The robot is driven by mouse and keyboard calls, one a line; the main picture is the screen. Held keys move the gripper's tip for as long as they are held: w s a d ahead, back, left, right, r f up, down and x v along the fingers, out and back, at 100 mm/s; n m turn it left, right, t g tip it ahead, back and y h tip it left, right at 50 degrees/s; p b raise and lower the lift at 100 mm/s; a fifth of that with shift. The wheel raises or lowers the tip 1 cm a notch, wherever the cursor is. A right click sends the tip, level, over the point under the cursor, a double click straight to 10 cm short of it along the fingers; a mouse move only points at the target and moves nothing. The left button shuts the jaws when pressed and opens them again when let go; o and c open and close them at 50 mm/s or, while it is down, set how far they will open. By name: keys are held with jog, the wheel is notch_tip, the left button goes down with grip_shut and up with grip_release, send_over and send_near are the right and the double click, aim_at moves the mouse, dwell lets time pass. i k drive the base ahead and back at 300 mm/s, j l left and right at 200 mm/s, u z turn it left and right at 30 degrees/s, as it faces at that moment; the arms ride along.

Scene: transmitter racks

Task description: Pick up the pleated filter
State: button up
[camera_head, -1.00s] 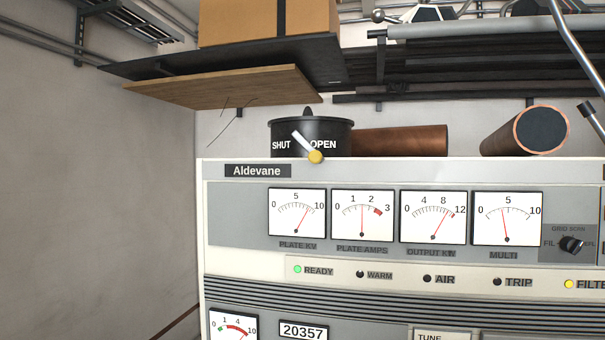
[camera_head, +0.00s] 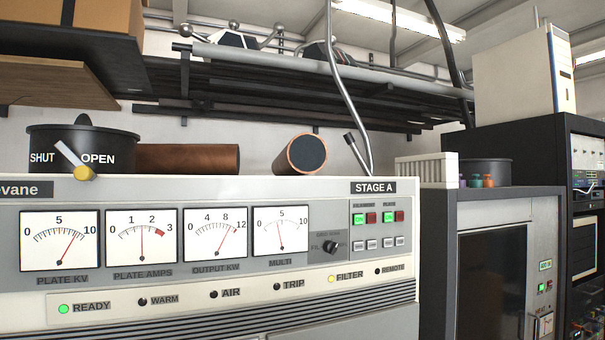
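A white, ribbed block that looks like the pleated filter (camera_head: 428,171) stands on top of the grey cabinet to the right of the Aldevane rack. Its pleats show as vertical ridges along its front left face. Its underside is hidden. My gripper is not in view.
A dark round pan (camera_head: 482,171) and several small coloured knobs or jars (camera_head: 476,181) sit beside the filter. The Aldevane rack (camera_head: 220,200) fills the left, with a shut/open damper drum (camera_head: 85,140) and copper tubes (camera_head: 190,157) on top.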

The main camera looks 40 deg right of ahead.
aim_at(440, 170)
jog(key=z, duration=2.05)
jog(key=i+l+z, duration=0.2)
jog(key=i+l, duration=0.2)
jog(key=i, duration=0.2)
